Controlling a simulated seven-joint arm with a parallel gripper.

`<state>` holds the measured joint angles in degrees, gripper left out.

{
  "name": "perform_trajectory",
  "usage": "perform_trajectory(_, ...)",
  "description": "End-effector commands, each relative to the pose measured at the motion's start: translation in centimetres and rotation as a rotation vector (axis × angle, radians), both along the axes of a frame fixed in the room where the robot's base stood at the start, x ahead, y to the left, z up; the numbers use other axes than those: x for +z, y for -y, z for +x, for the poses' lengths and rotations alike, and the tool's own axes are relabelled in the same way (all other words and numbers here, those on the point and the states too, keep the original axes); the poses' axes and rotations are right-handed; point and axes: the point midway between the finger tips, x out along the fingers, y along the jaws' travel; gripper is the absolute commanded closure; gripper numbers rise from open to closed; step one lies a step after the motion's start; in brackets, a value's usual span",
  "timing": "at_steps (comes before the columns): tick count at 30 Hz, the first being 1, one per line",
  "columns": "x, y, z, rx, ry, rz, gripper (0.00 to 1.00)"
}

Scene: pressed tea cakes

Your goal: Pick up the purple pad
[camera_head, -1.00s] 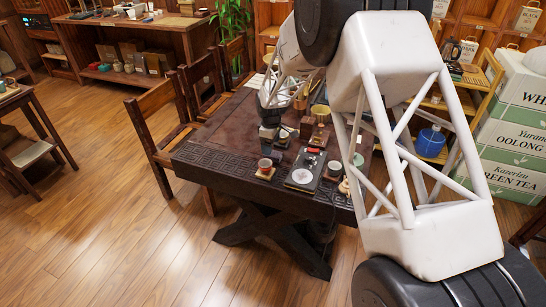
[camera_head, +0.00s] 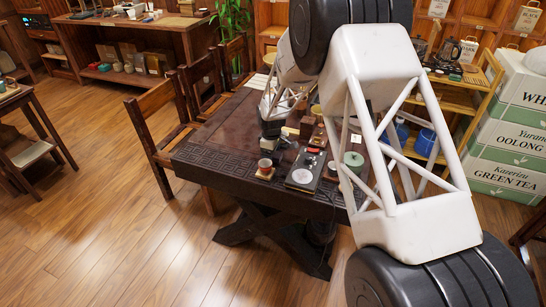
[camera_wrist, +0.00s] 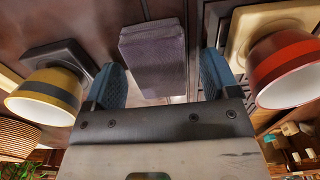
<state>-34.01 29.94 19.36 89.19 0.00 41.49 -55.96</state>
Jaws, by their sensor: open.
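The purple pad (camera_wrist: 153,52), a dull purple block, lies in the upper middle of the wrist view. It sits between and partly beyond the two blue fingers of my gripper (camera_wrist: 165,78). The fingers are apart, with a gap visible on each side of the pad. In the head view, my gripper (camera_head: 271,130) is low over the near left part of the dark carved table (camera_head: 235,130). I cannot make out the pad there.
In the wrist view, a yellow cup with a grey band (camera_wrist: 48,92) is left of my gripper and a red cup (camera_wrist: 285,68) is right. In the head view, a black device (camera_head: 305,171) and a green-topped round item (camera_head: 353,160) stand right of my gripper. Chairs (camera_head: 157,125) line the left.

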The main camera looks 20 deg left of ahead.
Motion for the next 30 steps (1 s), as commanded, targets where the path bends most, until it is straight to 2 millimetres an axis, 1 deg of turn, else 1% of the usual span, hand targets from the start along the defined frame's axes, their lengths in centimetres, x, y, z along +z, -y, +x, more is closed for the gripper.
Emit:
perform_trajectory(9,0.01,0.0,0.0,0.0,0.0,0.0,0.19)
perform_trajectory(14,0.02,0.0,0.0,0.0,0.0,0.0,0.44)
perform_trajectory(18,0.02,0.0,0.0,0.0,0.0,0.0,0.65)
perform_trajectory(19,0.01,0.0,0.0,0.0,0.0,0.0,0.7)
perform_trajectory(21,0.02,0.0,0.0,0.0,0.0,0.0,0.76)
perform_trajectory(30,0.39,-0.01,0.02,0.0,0.0,0.0,0.76)
